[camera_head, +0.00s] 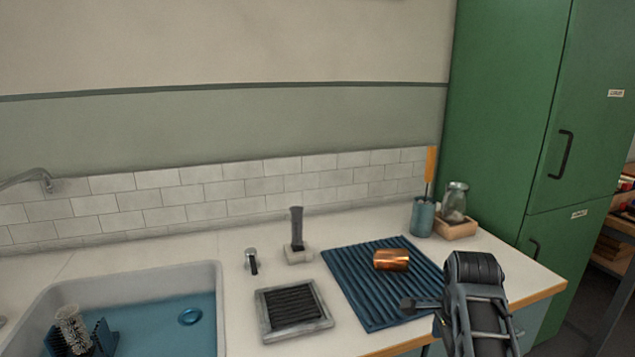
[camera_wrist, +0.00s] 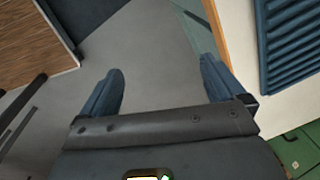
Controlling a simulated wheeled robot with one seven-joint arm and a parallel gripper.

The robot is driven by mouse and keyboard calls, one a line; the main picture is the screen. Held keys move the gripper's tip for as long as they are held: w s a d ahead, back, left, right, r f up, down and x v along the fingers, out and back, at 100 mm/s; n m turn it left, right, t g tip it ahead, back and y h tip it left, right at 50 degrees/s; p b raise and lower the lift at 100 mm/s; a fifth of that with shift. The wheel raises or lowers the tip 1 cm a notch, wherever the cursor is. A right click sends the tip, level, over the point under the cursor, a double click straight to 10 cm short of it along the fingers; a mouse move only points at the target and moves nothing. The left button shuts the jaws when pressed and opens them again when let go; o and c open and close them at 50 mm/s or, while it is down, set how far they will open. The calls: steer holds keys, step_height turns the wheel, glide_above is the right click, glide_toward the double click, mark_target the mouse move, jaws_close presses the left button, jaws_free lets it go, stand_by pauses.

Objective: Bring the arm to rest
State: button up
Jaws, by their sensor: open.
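My gripper (camera_wrist: 162,76) shows in the wrist view with its two blue-grey fingers spread apart and nothing between them. Below the fingers is grey floor, with the worktop's edge at the right. In the head view my arm stands at the lower right, in front of the counter's front edge and beside the blue ribbed mat (camera_head: 350,296). A copper cylinder (camera_head: 391,260) lies on its side on that mat, apart from my arm.
The sink (camera_head: 215,300) at the left holds a brush in a blue rack. A grey tray (camera_head: 293,330) with a dark ribbed insert, a grey upright tool (camera_head: 297,228), a blue cup (camera_head: 421,217) and a glass jar (camera_head: 455,200) stand on the counter. A green cabinet (camera_head: 500,110) rises at the right.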

steer(key=s+d+f+n+t+h, duration=0.25)
steer(key=s+d+f+n, duration=0.3)
steer(key=s+f, duration=0.55)
steer(key=s+n+t, duration=0.5)
steer(key=s, duration=0.8)
steer(key=s+a+r+n+t+y, duration=0.1)
steer(key=s+a+r+n, duration=0.15)
steer(key=s, duration=0.45)
steer(key=s+a+r+n+t+y, duration=0.1)
steer(key=s+a+r+n+t, duration=0.2)
steer(key=s, duration=0.4)
steer(key=s+a+r+n+t, duration=0.1)
steer(key=s+r, duration=0.3)
steer(key=r, duration=0.4)
steer(key=s+a+r+n+t+y, duration=0.1)
steer(key=s+a+r, duration=0.1)
steer(key=s+r, duration=0.3)
step_height(320, 180, up, 3)
steer(key=shift+s+a+r+n, duration=0.15)
steer(key=shift+s+a+n, duration=0.1)
steer(key=shift+a+n, duration=0.05)
steer(key=shift+c, duration=0.3)
